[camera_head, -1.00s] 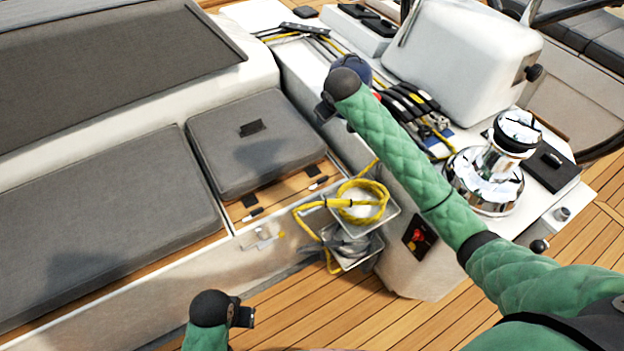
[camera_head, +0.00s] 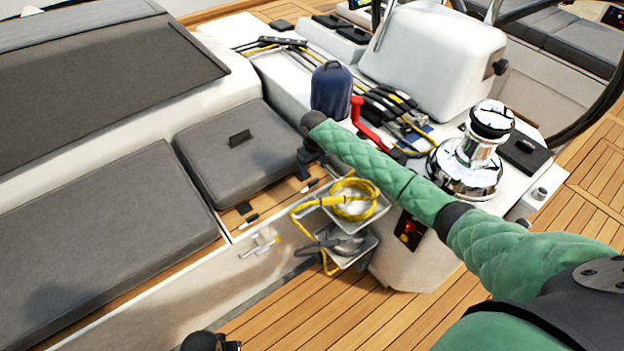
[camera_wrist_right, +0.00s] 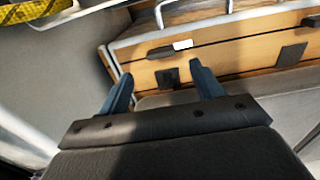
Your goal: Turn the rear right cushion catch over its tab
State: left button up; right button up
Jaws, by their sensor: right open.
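The grey seat cushion (camera_head: 238,150) lies on a wooden board (camera_head: 272,203), with small dark tabs and black-and-white catches along its near edge. The right catch (camera_head: 309,186) lies flat on the board, beside its tab rather than over it. In the right wrist view this catch (camera_wrist_right: 165,50) shows its white end, just beyond the dark tab (camera_wrist_right: 168,76). My right gripper (camera_head: 306,162) is open and empty above that corner; in the wrist view its blue fingers (camera_wrist_right: 163,80) stand either side of the tab. My left gripper (camera_head: 228,345) barely shows at the bottom edge.
Trays (camera_head: 352,246) with yellow rope (camera_head: 350,203) hang right of the board, close to my right gripper. A left catch (camera_head: 250,218) sits on the same board. A blue fender (camera_head: 331,90), red handle (camera_head: 366,124) and chrome winch (camera_head: 470,160) stand behind my right forearm.

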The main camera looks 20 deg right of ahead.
aim_at(314, 180)
pick_arm(q)
jog(key=shift+s+a+f+p, duration=0.1)
jog(key=shift+f+p, duration=0.2)
jog(key=shift+f, duration=1.05)
jog(key=shift+s+a+f+p, duration=0.1)
jog(key=shift+f+p, duration=0.15)
jog(key=shift+f, duration=1.05)
pick_arm(e)
jog(key=shift+f, duration=3.2)
pick_arm(q)
jog(key=shift+w, duration=0.1)
pick_arm(e)
jog(key=c, duration=1)
